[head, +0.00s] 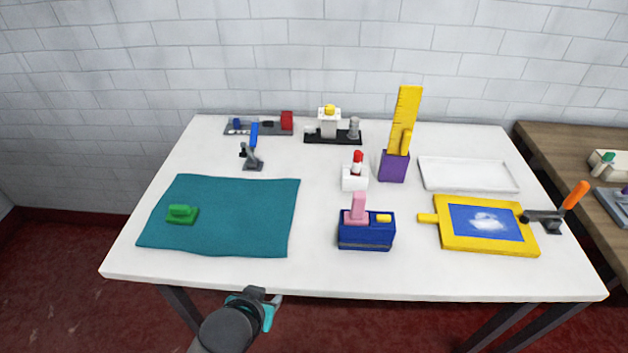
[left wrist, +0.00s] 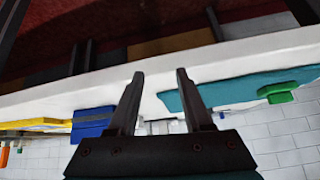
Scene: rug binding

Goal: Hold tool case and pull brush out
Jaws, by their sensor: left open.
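A blue case (head: 367,235) stands near the front edge of the white table, right of centre. A pink upright piece (head: 358,207), which looks like the brush, and a short yellow piece (head: 382,218) are at its top; how deep the pink piece sits is hidden. The blue case also shows in the left wrist view (left wrist: 92,122), left of the fingers. My left gripper (head: 266,298) is in front of the table's front edge, left of the case and apart from it. Its two fingers (left wrist: 160,75) are spread and empty. My right gripper is not seen.
A teal rug (head: 235,220) with a green block (head: 182,214) lies at left. A purple holder (head: 393,166) with a yellow ruler (head: 405,115) and a white bottle (head: 355,178) stand behind the case. A yellow-framed tray (head: 447,240) lies right. Bare table separates rug and case.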

